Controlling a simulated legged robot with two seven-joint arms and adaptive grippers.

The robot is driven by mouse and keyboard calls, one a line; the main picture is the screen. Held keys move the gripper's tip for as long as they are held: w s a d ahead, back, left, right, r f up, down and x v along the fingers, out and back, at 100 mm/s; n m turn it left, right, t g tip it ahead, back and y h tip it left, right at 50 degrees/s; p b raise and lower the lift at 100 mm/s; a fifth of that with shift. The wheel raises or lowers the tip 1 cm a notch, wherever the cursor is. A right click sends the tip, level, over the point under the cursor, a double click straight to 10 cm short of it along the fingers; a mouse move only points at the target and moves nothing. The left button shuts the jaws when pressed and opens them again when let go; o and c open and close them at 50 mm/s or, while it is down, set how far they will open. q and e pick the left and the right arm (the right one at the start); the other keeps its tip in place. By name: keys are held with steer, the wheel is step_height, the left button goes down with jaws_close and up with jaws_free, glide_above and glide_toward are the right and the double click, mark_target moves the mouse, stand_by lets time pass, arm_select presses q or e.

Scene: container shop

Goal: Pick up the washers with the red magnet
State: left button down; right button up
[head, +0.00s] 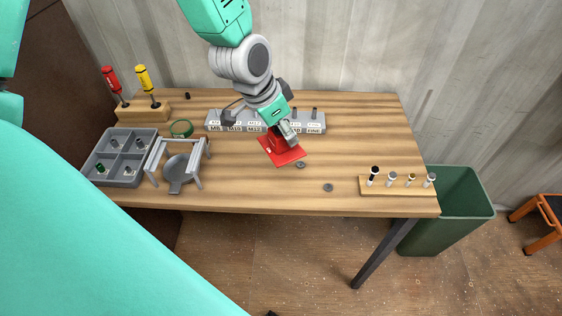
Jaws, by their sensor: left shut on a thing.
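My left gripper (279,138) reaches down from the top of the view to the middle of the table. It is shut on the red magnet, whose grip is mostly hidden behind the fingers. A flat red piece (290,157) shows just under and around the fingertips, at or close to the tabletop. I cannot tell whether all of the red is the magnet. One grey washer (300,165) lies on the wood right beside the red piece's lower right edge. Another washer (328,187) lies farther right and nearer the front edge. My right gripper is not in view.
A grey labelled rack (312,127) stands behind the gripper. At left are a divided grey tray (103,176), a grey stand (195,165), a green ring (181,128) and a screwdriver block (146,113). A wooden peg strip (399,188) sits at right. The table between is clear.

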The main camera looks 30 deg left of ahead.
arm_select(q)
steer(key=w+d, duration=0.2)
steer(key=w, duration=0.6)
steer(key=shift+w+d, duration=0.25)
steer(key=shift+a+f+b, duration=0.2)
steer(key=shift+f+b, duration=2.5)
steer(key=shift+f, duration=2.2)
steer(key=shift+d+f+b, duration=0.15)
steer(key=shift+f+b, duration=0.45)
steer(key=shift+f, duration=0.5)
